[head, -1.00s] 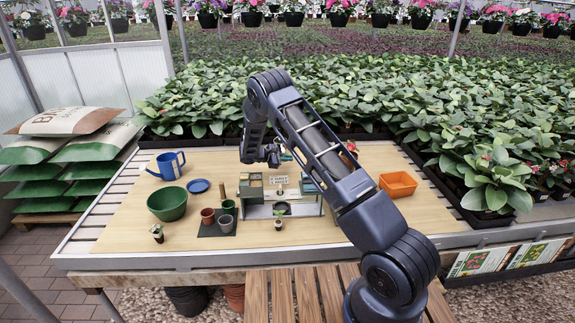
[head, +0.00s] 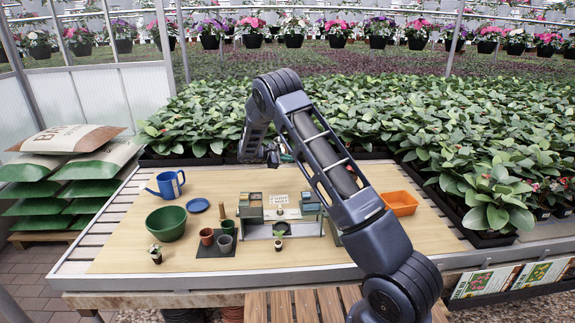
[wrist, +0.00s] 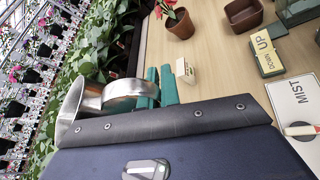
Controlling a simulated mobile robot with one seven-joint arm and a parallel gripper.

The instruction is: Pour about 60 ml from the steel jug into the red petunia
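My gripper (head: 264,156) is over the back middle of the table in the head view. In the wrist view its teal fingers (wrist: 160,86) are close together at the curved handle of the steel jug (wrist: 73,106) and appear shut on it. The jug shows only in part behind my gripper's dark housing; its contents are hidden. In the wrist view a small plant with red on top, likely the red petunia (wrist: 178,18), stands in a terracotta pot at the top, apart from the jug. My arm seems to hide it in the head view.
A bench unit (head: 292,212) with an UP/DOWN block (wrist: 267,52) and a MIST plate (wrist: 300,105) stands mid-table. A blue watering can (head: 168,185), green bowl (head: 166,224), small pots (head: 207,236) and orange tray (head: 400,203) surround it. Dense foliage (head: 440,130) borders the back.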

